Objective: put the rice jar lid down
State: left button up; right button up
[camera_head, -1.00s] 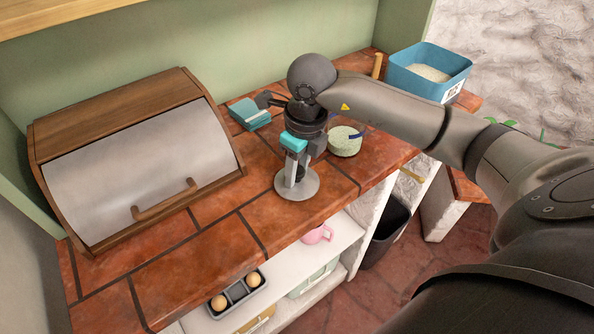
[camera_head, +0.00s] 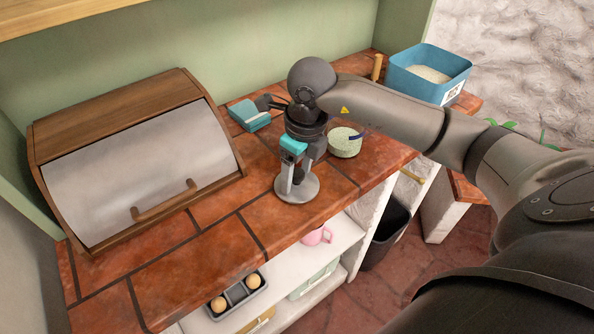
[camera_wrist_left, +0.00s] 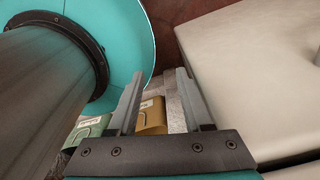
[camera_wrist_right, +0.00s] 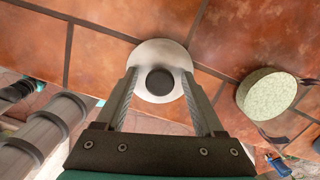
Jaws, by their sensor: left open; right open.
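The rice jar lid (camera_head: 299,191), a flat light-grey disc, lies flat on the tiled counter in front of my right gripper's arm. My right gripper (camera_head: 295,178) points down over it with its fingers open. In the right wrist view the lid (camera_wrist_right: 160,54) has a round dark knob (camera_wrist_right: 159,82), which shows between the two spread fingertips (camera_wrist_right: 159,75). I cannot tell whether a finger still touches the knob. My left gripper (camera_wrist_left: 160,73) is open and empty in the left wrist view, away from the lid.
A round pale-green speckled object (camera_head: 344,143) stands right of the lid. A wooden bread bin (camera_head: 120,110) fills the counter's left. A teal box (camera_head: 249,115) is behind. A blue bin (camera_head: 428,86) with pale contents stands back right. The front-left counter is clear.

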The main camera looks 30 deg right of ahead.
aim_at(303, 176)
notch_tip(303, 176, up, 12)
jog(key=s+p, duration=0.1)
jog(key=shift+s+d, duration=0.2)
jog(key=shift+d, duration=0.05)
